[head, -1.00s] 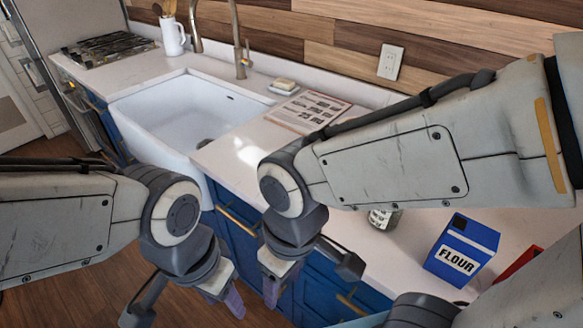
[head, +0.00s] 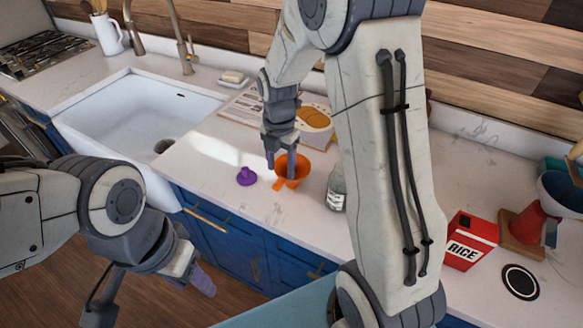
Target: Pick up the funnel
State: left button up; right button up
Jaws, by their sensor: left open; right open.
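An orange funnel (head: 301,172) with a small tab stands on the white counter, wide mouth up. My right gripper (head: 281,166) is open and points down at it. One finger overlaps the funnel's mouth and looks to be inside it; the other is just outside its left rim. Whether they touch it I cannot tell. The finger hides part of the funnel. My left gripper (head: 152,296) is open and empty, low at the left in front of the blue cabinets.
A small purple knob-like object (head: 246,177) lies left of the funnel. A glass bottle (head: 336,190) stands close on its right, partly behind my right arm. A printed sheet (head: 239,107) lies behind. A white sink (head: 130,118) is left; a red rice box (head: 468,241) is right.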

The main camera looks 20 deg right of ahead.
aim_at(282, 180)
notch_tip(282, 180, down, 4)
jog(key=shift+f, duration=0.2)
jog(key=f, duration=0.1)
jog(key=f+p, duration=0.1)
jog(key=f, duration=0.1)
jog(key=f+p, duration=0.1)
jog(key=shift+a+f, duration=0.25)
jog(key=shift+f, duration=0.4)
grip_shut()
